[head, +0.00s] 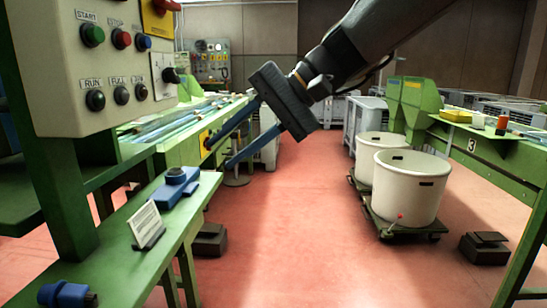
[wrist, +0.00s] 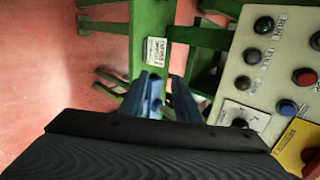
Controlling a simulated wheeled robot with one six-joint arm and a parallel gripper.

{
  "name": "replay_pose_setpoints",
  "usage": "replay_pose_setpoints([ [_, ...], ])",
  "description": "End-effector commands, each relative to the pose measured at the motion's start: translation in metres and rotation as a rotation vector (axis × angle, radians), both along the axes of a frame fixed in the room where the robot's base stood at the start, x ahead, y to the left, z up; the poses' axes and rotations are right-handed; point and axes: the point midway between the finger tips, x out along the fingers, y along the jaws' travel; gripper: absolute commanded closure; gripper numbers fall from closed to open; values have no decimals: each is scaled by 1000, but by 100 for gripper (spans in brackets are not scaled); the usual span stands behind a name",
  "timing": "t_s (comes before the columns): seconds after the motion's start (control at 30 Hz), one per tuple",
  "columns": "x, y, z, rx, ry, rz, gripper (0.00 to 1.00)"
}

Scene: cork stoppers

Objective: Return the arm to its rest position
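My gripper (head: 216,156) is in the upper middle of the head view, reaching down and left from the dark arm. Its two blue fingers are apart with nothing visible between them. They hang in the air near the green bench (head: 186,236). In the wrist view, my gripper (wrist: 166,84) points toward a green frame, with a white label card (wrist: 155,51) just beyond the fingertips. No cork stoppers can be made out.
A control panel (head: 59,72) with buttons stands at the left. A blue device (head: 175,187) and a white sign (head: 147,222) are on the bench. The red floor between is clear.

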Motion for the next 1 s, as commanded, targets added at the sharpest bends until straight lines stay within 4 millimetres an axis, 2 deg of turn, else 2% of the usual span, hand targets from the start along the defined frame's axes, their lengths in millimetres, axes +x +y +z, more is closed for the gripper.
replay_pose_setpoints([
  [0.03, -17, -11, -30, -84, 7, 17, 70],
  [0.2, -67, -63, -117, -373, -9, 94, 70],
  [0.3, -92, -94, -155, -512, -32, 150, 70],
  [0.5, -130, -149, -206, -730, -93, 268, 70],
  [0.63, -149, -178, -230, -841, -140, 351, 70],
  [0.7, -146, -181, -217, -839, -129, 329, 70],
  [1.0, -142, -203, -187, -854, -93, 261, 70],
])
